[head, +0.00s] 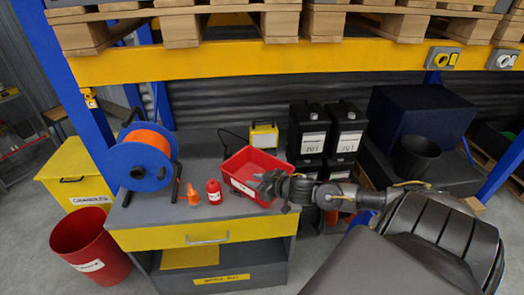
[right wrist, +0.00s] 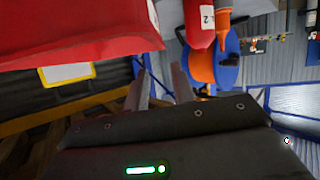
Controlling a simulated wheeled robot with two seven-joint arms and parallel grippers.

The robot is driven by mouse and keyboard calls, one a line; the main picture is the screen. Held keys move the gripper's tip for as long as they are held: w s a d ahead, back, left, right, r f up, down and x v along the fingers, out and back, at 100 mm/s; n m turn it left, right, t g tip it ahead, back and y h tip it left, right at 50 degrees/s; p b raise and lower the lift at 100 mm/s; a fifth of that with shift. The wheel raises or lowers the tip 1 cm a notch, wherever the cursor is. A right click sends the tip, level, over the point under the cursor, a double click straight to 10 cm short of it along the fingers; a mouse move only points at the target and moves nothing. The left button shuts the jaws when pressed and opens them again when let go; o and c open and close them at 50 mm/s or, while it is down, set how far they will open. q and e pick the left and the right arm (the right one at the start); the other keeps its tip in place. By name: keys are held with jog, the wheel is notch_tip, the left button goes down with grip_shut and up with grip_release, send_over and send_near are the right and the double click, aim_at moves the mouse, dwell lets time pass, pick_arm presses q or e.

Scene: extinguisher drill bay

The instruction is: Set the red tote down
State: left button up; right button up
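The red tote (head: 236,170), an open box with a white label on its front, appears to rest on the grey bench top (head: 150,212), set at an angle near the right end. My right gripper (head: 268,182) is at the tote's front right side and hides part of that wall. In the right wrist view the fingers (right wrist: 159,82) are apart with nothing between them. The tote (right wrist: 80,28) fills the upper left there, just beyond the fingertips. I cannot tell whether they touch it. My left gripper is not in view.
A small red extinguisher (head: 214,191) and orange cone (head: 193,196) stand left of the tote, with a blue reel (head: 130,166) beyond. A yellow case (head: 264,136) and black containers (head: 309,131) stand behind. A yellow shelf beam (head: 250,60) crosses above.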

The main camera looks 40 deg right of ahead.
jog(key=shift+v, duration=1.65)
